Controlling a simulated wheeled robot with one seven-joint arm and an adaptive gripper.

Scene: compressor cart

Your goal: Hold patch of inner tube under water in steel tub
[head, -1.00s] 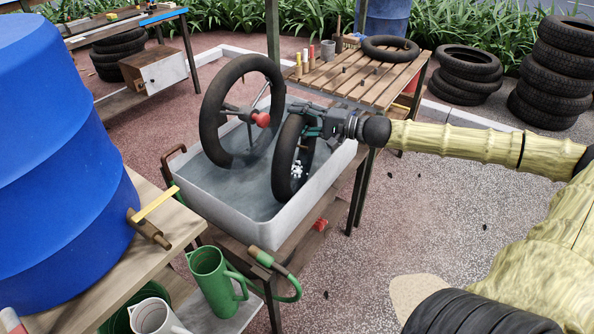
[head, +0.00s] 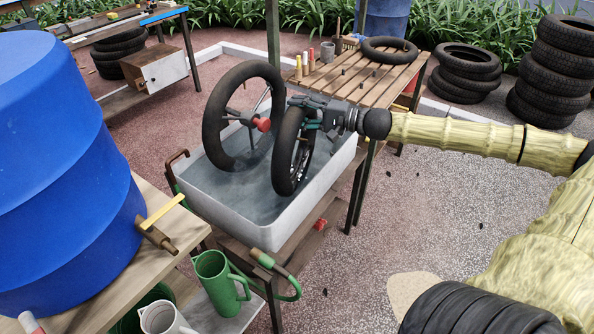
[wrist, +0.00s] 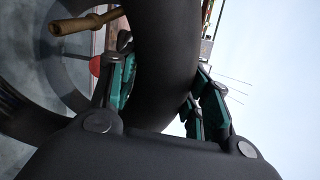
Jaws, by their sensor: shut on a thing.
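My gripper (head: 312,110) is shut on the upper part of a black inner tube (head: 286,150). The wrist view also shows the tube (wrist: 168,60) between the green-padded fingers (wrist: 160,95). The tube hangs upright at the right side of the pale tub (head: 290,232).
A larger dark ring with a red knob (head: 263,125) stands in the tub just left of the tube. A slatted table (head: 365,85) stands behind, a blue barrel (head: 65,150) at left, and a green jug (head: 222,280) in front.

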